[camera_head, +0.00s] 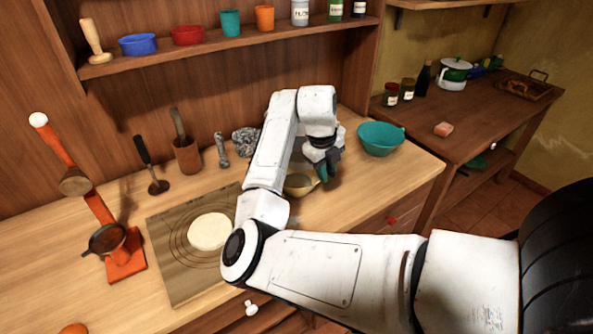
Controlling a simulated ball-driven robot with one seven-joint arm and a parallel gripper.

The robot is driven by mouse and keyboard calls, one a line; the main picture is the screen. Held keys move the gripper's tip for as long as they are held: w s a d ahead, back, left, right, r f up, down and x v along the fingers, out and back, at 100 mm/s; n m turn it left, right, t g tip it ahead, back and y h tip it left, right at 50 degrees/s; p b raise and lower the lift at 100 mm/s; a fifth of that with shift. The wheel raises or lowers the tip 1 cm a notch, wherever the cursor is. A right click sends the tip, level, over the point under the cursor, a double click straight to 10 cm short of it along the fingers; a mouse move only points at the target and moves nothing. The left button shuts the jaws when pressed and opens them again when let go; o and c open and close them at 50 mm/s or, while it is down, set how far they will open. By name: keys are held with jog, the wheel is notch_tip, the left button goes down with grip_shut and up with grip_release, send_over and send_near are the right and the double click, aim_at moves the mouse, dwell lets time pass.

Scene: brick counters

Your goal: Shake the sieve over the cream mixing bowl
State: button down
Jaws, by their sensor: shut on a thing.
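My gripper (326,170) points down at the right end of the near counter, beside and partly above the cream mixing bowl (301,190). Its fingers are dark teal and shut on the sieve, which is mostly hidden by the hand and wrist. I cannot make out the sieve's mesh or handle clearly. The cream bowl stands upright on the wood, and my arm covers its left and back parts. Its inside looks greyish brown, and I cannot tell whether that is its contents or the sieve's mesh.
A teal bowl (381,139) stands right of my gripper. A mat (176,276) with flat dough (209,231) lies left of my arm. An orange stand (125,265) and a mortar (187,157) are further left. A shelf (230,42) with cups runs above.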

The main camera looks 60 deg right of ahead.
dwell(1.4)
jog(key=shift+r, duration=0.15)
jog(key=shift+r+p, duration=1.25)
jog(key=shift+r, duration=0.6)
